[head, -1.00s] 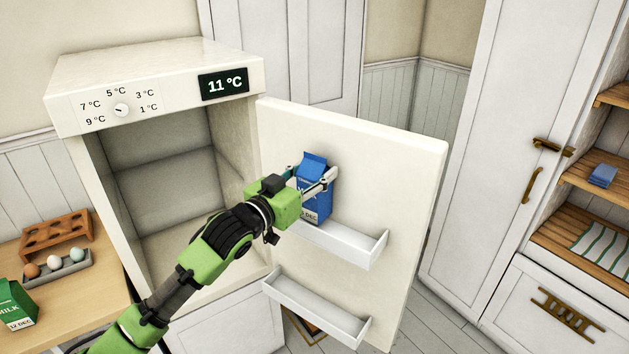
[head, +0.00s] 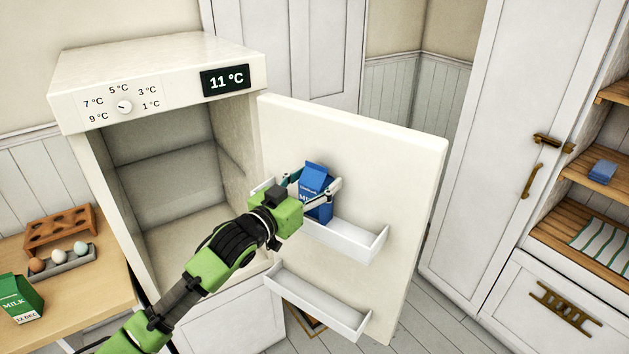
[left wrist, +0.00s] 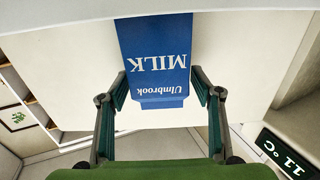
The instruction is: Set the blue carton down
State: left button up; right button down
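The blue carton (head: 316,186), a milk carton, stands in the upper door bin (head: 350,240) of the open fridge door, its lower part hidden by the bin's front wall. In the left wrist view the carton (left wrist: 158,58) appears upside down. My left gripper (head: 318,178) is around the upper part of the carton, one finger on each side. Its fingers look spread a little wider than the carton, with a narrow gap at the right one. In the left wrist view the left gripper (left wrist: 160,80) has both fingers beside the carton. My right gripper is out of view.
The fridge (head: 160,85) is open and reads 11 °C; its inside looks empty. The lower door bin (head: 318,302) is empty. A green milk carton (head: 20,298) and an egg tray (head: 65,264) are on the counter at left. Wooden shelves (head: 590,190) are at right.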

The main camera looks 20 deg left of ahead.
pick_arm(q)
jog(key=shift+r, duration=0.2)
jog(key=shift+s+a+f, duration=0.1)
jog(key=shift+s+f, duration=0.05)
jog(key=shift+s, duration=0.15)
jog(key=b+v, duration=0.3)
jog(key=v, duration=0.8)
jog(key=shift+s, duration=0.2)
